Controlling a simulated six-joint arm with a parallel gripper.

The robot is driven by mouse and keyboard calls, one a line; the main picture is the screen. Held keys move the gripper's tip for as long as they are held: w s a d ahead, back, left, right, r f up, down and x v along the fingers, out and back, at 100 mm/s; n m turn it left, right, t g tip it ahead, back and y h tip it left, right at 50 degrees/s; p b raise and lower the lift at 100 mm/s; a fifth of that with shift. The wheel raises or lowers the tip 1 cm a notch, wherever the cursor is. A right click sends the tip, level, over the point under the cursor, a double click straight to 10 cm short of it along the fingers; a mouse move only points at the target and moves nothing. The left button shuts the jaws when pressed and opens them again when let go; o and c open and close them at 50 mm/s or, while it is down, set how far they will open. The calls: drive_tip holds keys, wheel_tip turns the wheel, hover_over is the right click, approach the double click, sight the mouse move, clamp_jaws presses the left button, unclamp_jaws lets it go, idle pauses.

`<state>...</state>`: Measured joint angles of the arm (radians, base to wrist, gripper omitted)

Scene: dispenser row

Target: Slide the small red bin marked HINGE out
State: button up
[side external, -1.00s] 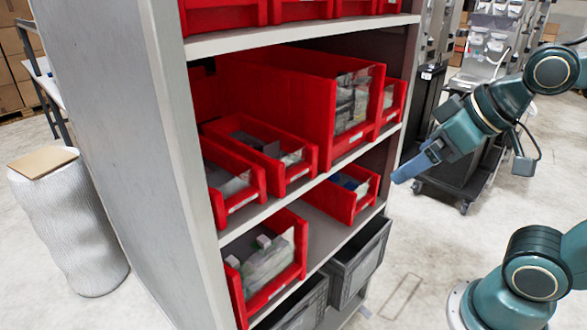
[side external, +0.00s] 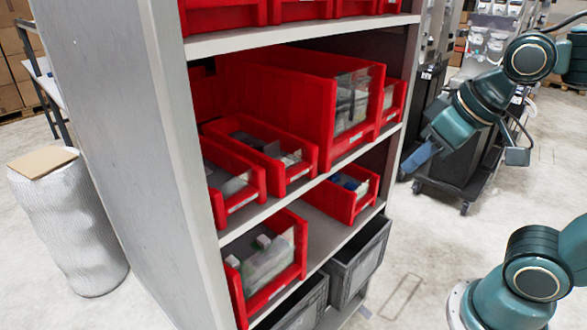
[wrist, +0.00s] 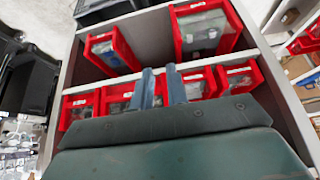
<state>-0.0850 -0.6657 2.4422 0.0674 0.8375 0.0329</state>
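Several red bins stand on the shelves, and I cannot read HINGE on any label. On the lower shelf, a small red bin (side external: 352,203) stands at the right and a larger red bin (side external: 272,285) at the left. The wrist view shows them reversed: small bin (wrist: 127,48) left, larger bin (wrist: 235,22) right. The shelf above holds small red bins (side external: 245,205) (side external: 300,172) and a tall red bin (side external: 312,115). My gripper (side external: 410,168) is right of the rack, clear of the bins. In the wrist view, its two blue fingers (wrist: 160,72) are apart and empty.
Grey shelf boards (side external: 290,207) and the rack's side panel (side external: 120,150) bound the bins. Dark crates (side external: 355,262) stand below. A dark wheeled cart (side external: 460,165) is behind my gripper. The floor before the rack is open.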

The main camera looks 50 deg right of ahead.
drive_tip(key=w+a+r+t, duration=0.1)
drive_tip(key=w+a+r, duration=0.25)
drive_tip(key=w, duration=0.55)
drive_tip(key=t, duration=0.2)
approach(257, 153)
drive_tip(key=v, duration=0.3)
drive_tip(key=shift+f, duration=0.1)
drive_tip(key=shift+x, duration=6.8)
drive_tip(key=shift+d, duration=0.1)
clamp_jaws()
